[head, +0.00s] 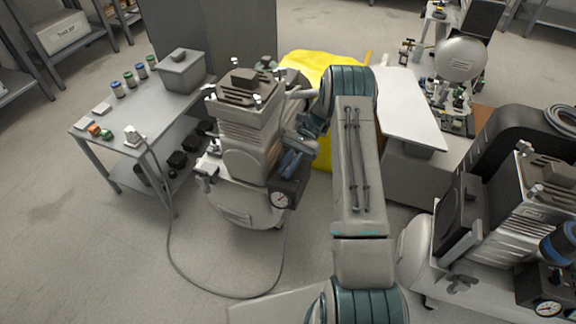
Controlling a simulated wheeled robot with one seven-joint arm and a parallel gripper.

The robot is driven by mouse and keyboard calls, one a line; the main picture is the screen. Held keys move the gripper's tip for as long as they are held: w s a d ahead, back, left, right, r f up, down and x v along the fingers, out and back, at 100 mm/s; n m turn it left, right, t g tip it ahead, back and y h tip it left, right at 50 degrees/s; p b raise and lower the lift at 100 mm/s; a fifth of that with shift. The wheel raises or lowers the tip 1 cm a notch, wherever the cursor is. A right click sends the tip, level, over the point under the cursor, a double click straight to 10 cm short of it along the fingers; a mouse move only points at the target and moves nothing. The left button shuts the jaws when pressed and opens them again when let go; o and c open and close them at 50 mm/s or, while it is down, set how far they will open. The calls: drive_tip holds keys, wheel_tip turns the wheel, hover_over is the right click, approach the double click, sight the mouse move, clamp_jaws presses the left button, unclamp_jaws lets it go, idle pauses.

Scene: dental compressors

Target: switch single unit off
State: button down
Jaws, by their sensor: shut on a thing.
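The single compressor unit (238,150) stands upright on the floor left of my arm. It has a ribbed grey body, a dark-topped head, a tank at the bottom and a round gauge (280,200) on its right front side. My gripper (287,160) is at the right side of this unit, just above the dark box with the gauge. Its fingers are shut on a small part there, and they and my wrist hide most of that part. I cannot tell the switch's position.
A grey table (150,113) with small jars and a lidded box (180,72) stands at left. A hose (180,265) loops over the floor. A yellow cover (310,65) lies behind my arm. Another, larger compressor (530,205) stands at right. Floor at lower left is clear.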

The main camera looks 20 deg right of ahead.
drive_tip(key=shift+w+n+g+h, duration=0.2)
drive_tip(key=shift+n+g+h, duration=0.1)
drive_tip(key=shift+n+h, duration=0.1)
